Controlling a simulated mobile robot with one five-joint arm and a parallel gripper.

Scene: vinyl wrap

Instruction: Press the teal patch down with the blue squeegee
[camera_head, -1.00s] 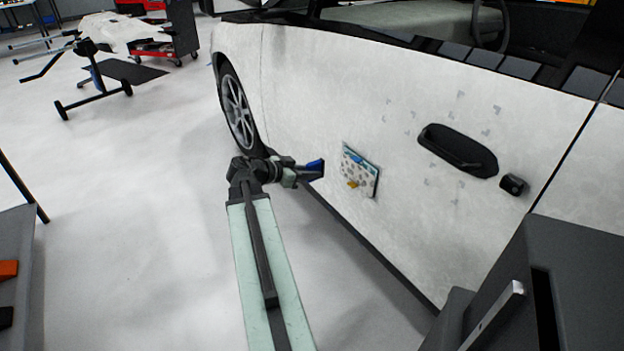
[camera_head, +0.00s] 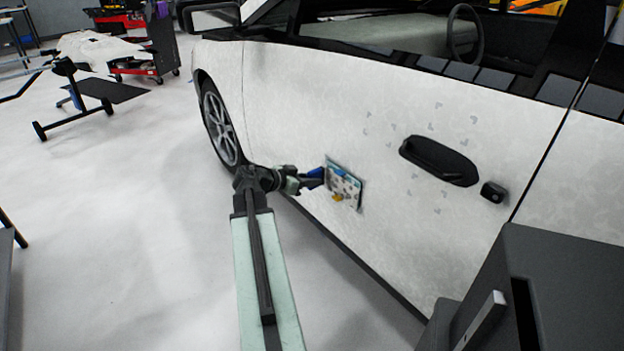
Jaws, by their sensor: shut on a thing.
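A small rectangular panel with a teal edge, which looks like the teal patch (camera_head: 346,188), is on the lower part of the white car door. Its face is pale with dark spots, with a blue piece near the top and a yellow piece at the bottom. My gripper (camera_head: 299,181) is just left of the patch, shut on the blue squeegee (camera_head: 314,179). The squeegee points right, and its tip is at or very near the patch's left edge. I cannot tell whether they touch.
The white car door (camera_head: 290,110) fills the middle and right. A black door handle (camera_head: 439,161) sticks out to the right of the patch, with a small dark block (camera_head: 493,192) beside it. The floor (camera_head: 130,240) on the left is open, with a wheeled stand (camera_head: 76,103) farther back.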

